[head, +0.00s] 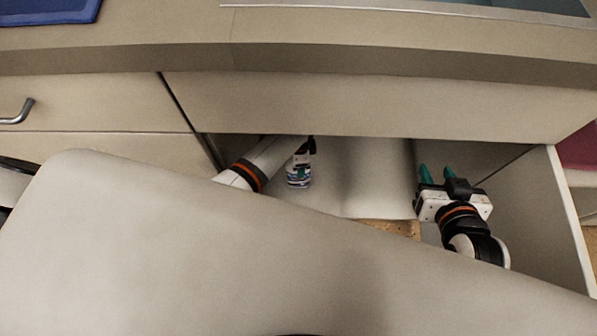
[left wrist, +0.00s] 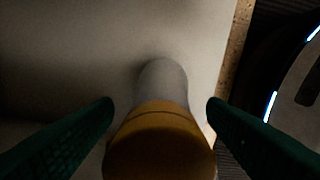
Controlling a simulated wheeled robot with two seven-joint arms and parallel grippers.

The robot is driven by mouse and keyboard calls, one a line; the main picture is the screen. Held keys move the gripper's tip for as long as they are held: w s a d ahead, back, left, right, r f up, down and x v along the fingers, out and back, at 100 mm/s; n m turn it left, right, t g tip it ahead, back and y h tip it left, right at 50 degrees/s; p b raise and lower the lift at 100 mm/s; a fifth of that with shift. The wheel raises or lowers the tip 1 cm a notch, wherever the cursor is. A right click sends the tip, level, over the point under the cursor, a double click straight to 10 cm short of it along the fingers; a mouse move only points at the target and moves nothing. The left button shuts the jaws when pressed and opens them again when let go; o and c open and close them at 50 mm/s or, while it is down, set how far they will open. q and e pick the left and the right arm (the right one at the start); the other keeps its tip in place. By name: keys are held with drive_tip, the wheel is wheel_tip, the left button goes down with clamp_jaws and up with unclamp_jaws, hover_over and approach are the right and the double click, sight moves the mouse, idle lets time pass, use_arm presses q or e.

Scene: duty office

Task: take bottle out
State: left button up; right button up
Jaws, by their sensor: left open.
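The bottle has an orange-brown cap (left wrist: 160,145) and a grey body (left wrist: 162,82) in the left wrist view. In the head view a small part of it, with a blue and white label (head: 298,182), shows inside the open drawer (head: 350,185). My left gripper (left wrist: 160,104) is open, with one green finger on each side of the bottle and gaps visible between. In the head view its arm reaches in from the left and its fingers are mostly hidden. My right gripper (head: 436,172) is open and empty, at the right part of the drawer.
The desk top's front edge (head: 350,60) overhangs the drawer. The drawer's right side wall (head: 568,215) stands beside my right arm. A closed drawer with a metal handle (head: 18,112) is at the left. A large pale surface covers the lower foreground.

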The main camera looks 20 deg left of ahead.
use_arm(q)
drive_tip(key=shift+c, duration=0.4)
clamp_jaws()
idle(0.4)
